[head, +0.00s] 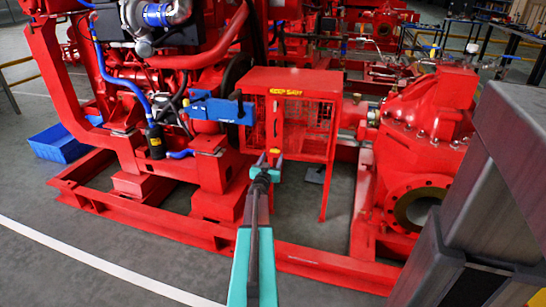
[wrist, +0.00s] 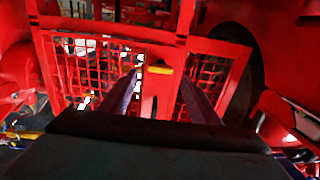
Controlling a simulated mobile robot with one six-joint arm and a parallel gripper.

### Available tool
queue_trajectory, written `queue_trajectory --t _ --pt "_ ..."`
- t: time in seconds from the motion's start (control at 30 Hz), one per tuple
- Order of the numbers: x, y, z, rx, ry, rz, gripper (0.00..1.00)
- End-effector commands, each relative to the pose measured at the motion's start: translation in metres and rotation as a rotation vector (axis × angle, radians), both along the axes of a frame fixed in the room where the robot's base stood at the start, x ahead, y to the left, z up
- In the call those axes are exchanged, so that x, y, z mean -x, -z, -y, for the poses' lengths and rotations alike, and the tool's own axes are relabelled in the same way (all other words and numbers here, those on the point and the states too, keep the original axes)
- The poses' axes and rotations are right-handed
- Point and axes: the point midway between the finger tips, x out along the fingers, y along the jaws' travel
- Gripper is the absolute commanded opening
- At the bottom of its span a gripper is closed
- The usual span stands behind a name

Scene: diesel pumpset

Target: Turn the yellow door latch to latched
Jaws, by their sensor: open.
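The yellow door latch (wrist: 160,70) shows in the wrist view as a short bar lying across the picture on a red upright plate. It appears between my two fingertips and a little beyond them; I cannot tell whether they touch it. In the head view only a small yellow spot of the latch (head: 275,151) shows by my fingertips. The red mesh guard door (head: 297,125) stands behind it, with a yellow label (head: 286,92) at its top. My gripper (head: 270,159) is open in front of the guard, and its dark fingers (wrist: 159,78) hold nothing.
A blue bracket (head: 222,110) sits left of the guard. A red pump with a round flange (head: 416,208) stands at the right. The red base frame (head: 165,225) runs along the floor. A blue bin (head: 60,143) is at the far left. Grey floor lies open in front.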

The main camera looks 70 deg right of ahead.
Motion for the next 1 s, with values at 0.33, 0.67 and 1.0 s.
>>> queue_trajectory --t 0.33,0.67,1.0 --pt "-0.005 0.001 0.032 0.0 0.0 0.001 0.56" --pt "-0.006 0.0 0.041 0.0 0.0 0.001 0.56" --pt "-0.006 0.0 0.041 0.0 -0.001 0.001 0.36"
